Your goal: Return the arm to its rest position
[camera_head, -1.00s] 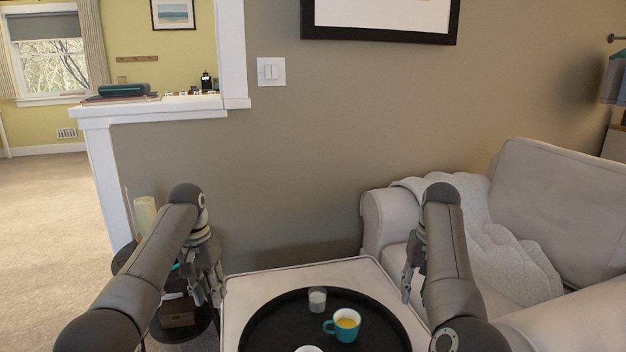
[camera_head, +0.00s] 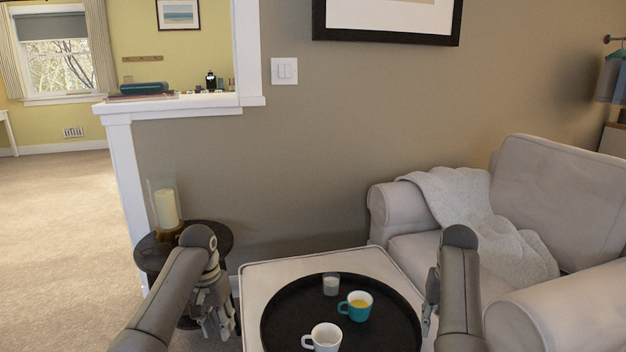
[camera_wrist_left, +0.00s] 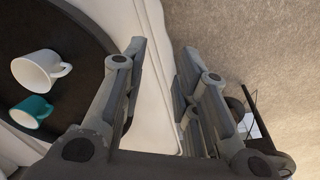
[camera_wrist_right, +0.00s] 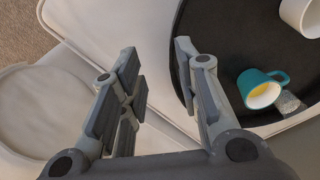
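My left gripper (camera_head: 217,322) hangs at the left edge of the pale ottoman (camera_head: 262,277). In the left wrist view its fingers (camera_wrist_left: 160,85) are apart with nothing between them. My right gripper (camera_head: 430,298) is at the ottoman's right side. In the right wrist view its fingers (camera_wrist_right: 158,75) are apart and empty. The black round tray (camera_head: 285,318) lies on the ottoman between the arms. It holds a teal mug (camera_head: 357,309) with yellow contents, a white mug (camera_head: 325,338) and a small clear glass (camera_head: 331,285). Neither gripper visibly touches any of these.
A dark side table (camera_head: 150,252) with a candle (camera_head: 166,208) stands left, behind my left arm. A pale armchair (camera_head: 560,200) with a throw (camera_head: 475,225) is at the right. The wall (camera_head: 330,150) rises behind the ottoman. Open carpet (camera_head: 60,240) lies left.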

